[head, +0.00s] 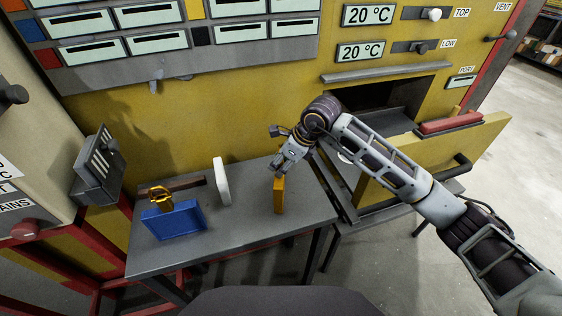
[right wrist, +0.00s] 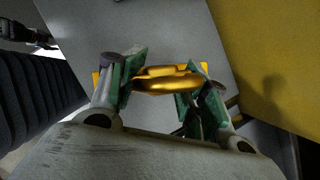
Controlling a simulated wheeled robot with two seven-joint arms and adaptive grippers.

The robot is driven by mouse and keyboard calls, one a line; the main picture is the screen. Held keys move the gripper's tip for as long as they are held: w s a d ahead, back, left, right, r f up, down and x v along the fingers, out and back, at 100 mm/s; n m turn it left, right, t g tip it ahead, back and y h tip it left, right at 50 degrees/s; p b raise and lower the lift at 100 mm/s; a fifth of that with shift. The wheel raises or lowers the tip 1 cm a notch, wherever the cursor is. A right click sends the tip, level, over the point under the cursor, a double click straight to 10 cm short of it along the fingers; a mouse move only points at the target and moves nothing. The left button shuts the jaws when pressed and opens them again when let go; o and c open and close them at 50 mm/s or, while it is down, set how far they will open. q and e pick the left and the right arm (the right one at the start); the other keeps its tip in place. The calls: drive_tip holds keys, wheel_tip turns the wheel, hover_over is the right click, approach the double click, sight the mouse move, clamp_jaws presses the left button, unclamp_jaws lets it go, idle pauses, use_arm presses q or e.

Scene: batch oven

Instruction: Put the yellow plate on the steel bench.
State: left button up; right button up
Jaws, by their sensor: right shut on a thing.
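The yellow plate (head: 279,196) is upright over the right part of the steel bench (head: 245,236). I cannot tell whether its lower edge touches the bench top. My right gripper (head: 282,172) is above it and shut on its top. In the right wrist view, the fingers (right wrist: 160,92) close around the yellow handle part of the plate (right wrist: 168,80), with the grey bench top (right wrist: 165,28) behind. Most of the plate is hidden there. My left gripper is not in view.
A dark bar (head: 186,185) lies behind. The oven's yellow door (head: 430,160) is open at right. The bench's front middle is clear.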

drive_tip(key=shift+f, duration=0.1)
drive_tip(key=o, duration=1.4)
drive_tip(key=b+v, duration=0.1)
drive_tip(key=v, duration=1.1)
drive_tip(key=shift+b, duration=0.35)
